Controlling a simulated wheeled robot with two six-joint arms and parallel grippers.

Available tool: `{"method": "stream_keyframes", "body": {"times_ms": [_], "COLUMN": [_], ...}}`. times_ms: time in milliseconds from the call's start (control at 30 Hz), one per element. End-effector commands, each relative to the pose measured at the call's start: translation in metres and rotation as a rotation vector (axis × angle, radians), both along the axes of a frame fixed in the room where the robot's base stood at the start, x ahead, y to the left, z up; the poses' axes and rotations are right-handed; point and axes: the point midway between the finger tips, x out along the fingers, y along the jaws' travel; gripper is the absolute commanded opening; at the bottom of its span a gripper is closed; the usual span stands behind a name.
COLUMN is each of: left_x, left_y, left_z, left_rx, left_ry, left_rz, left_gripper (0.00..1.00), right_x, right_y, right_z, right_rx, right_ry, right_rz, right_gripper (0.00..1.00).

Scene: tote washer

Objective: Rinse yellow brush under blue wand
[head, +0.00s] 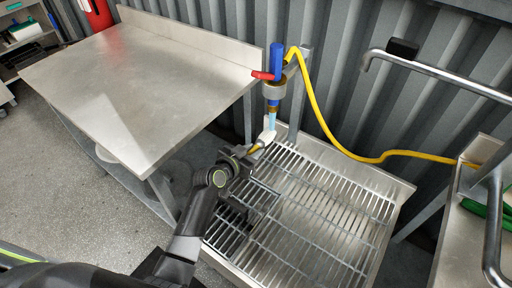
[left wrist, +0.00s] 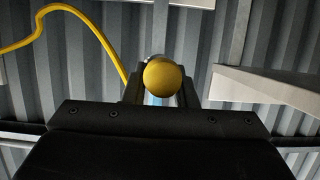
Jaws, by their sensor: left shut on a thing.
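The blue wand (head: 276,62) hangs nozzle-down in a grey holder, with a red lever and a yellow hose (head: 318,108). A light blue stream (head: 271,122) shows below its nozzle. My left gripper (head: 247,156) is shut on the yellow brush (head: 256,147), just below and left of the nozzle. The brush's pale head (head: 267,135) is up at the bottom of the stream and seems to meet it. In the left wrist view, the brush's round yellow end (left wrist: 163,76) shows between the fingers, hiding most of what lies behind. My right gripper is not in view.
A slatted metal grate (head: 310,215) in a shallow basin lies below the wand. A bare steel table (head: 140,75) stands at left. A bent metal rail (head: 440,82) and a shelf with a green item (head: 490,207) are at right. A corrugated wall is behind.

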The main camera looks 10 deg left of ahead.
Motion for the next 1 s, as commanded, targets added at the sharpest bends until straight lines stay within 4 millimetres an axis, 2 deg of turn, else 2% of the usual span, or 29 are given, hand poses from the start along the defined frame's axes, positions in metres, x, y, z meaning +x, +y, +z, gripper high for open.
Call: {"method": "stream_keyframes", "body": {"times_ms": [1000], "left_x": [-0.057], "left_y": [0.024], "left_z": [0.000], "left_rx": [0.000], "left_ry": [0.000], "left_rz": [0.000], "left_gripper": [0.02], "right_x": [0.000], "right_y": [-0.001], "right_z": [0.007], "right_rx": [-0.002], "right_ry": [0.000], "right_rz": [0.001], "right_gripper": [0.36]}}
